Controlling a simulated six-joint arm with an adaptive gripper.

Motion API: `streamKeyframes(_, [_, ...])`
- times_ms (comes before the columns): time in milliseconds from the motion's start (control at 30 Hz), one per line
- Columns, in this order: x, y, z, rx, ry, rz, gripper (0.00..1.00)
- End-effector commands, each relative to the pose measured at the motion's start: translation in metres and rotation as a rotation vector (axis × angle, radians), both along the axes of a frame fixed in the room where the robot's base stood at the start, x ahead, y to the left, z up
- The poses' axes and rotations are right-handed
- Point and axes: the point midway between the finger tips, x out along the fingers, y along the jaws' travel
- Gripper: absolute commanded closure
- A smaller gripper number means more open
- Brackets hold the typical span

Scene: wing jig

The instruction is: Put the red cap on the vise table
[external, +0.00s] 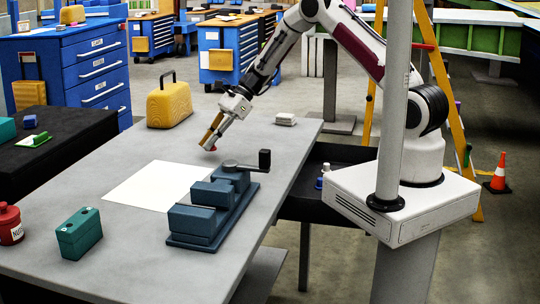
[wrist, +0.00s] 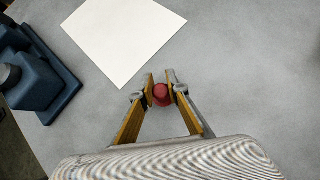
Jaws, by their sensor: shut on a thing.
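The red cap (wrist: 161,95) is small and round and sits between my gripper's two fingertips in the wrist view. My gripper (external: 209,149) is shut on the cap; in the external view the cap shows as a small red spot (external: 213,149) at the tip. The gripper is over the grey vise table (external: 135,155), beyond the white sheet and the vise. I cannot tell whether the cap touches the table top or is just above it.
A blue-grey vise (external: 212,212) stands on the table, with a white sheet (external: 157,186) beside it. A yellow case (external: 169,106), a teal box (external: 79,233), a red bottle (external: 10,224) and a pale block (external: 286,119) are also there. The table around the gripper is clear.

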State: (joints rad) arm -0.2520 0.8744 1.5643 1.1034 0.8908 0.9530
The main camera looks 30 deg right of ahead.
Motion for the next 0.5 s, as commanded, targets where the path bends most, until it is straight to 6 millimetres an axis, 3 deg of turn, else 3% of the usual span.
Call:
streamKeyframes(33, [0.001, 0.017, 0.0, 0.0, -0.002, 0.005, 0.98])
streamKeyframes(500, [-0.005, 0.158, 0.015, 0.001, -0.003, -0.007, 0.98])
